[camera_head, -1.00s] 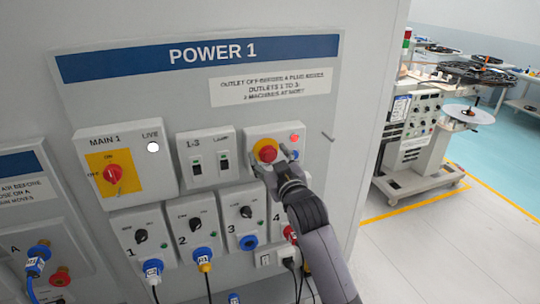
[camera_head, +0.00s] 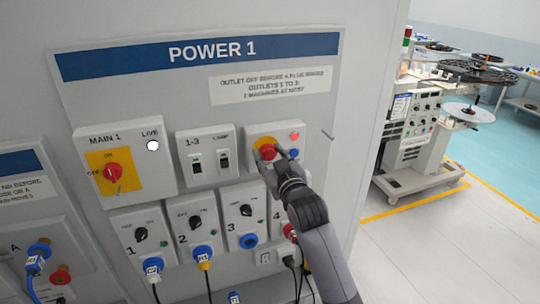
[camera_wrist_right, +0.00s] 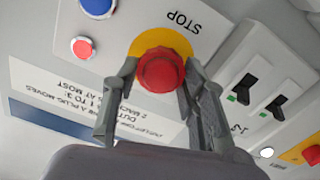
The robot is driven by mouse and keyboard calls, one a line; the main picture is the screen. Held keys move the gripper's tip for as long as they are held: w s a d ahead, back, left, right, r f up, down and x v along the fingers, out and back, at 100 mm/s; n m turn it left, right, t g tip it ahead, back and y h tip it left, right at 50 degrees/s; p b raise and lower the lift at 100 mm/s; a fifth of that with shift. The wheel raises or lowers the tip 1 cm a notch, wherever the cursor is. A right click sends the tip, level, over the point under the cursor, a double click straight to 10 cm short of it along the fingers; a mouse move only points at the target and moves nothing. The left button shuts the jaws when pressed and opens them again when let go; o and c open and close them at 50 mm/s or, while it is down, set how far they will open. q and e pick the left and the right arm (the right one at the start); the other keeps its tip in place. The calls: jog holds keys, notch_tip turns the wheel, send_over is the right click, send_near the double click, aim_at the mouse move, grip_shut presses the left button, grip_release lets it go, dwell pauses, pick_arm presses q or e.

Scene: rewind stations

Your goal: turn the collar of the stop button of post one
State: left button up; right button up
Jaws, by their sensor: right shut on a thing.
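The stop button is a red round knob (camera_head: 267,152) on a yellow disc, on a light grey box at the upper right of the POWER 1 panel. In the right wrist view the red knob (camera_wrist_right: 160,71) sits between the two fingers, with the yellow disc (camera_wrist_right: 178,40) behind it and the word STOP beside it. My right gripper (camera_head: 272,163) reaches up to it from below right; its fingers (camera_wrist_right: 158,78) are shut on the red knob from both sides. The lower right of the button is hidden by the fingers. My left gripper is not in view.
On the same box are a red lamp (camera_head: 294,136) and a blue one (camera_wrist_right: 97,5). Left of it are the 1-3 switch box (camera_head: 208,156) and the MAIN 1 switch (camera_head: 113,173). Below are outlet boxes with plugged cables (camera_head: 204,255). A machine (camera_head: 415,130) stands at right.

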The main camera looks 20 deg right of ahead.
jog(key=shift+m, duration=0.3)
jog(key=m, duration=0.3)
jog(key=shift+d+m, duration=0.1)
jog(key=shift+m, duration=1.7)
jog(key=o, duration=1.2)
jog(key=shift+c, duration=0.2)
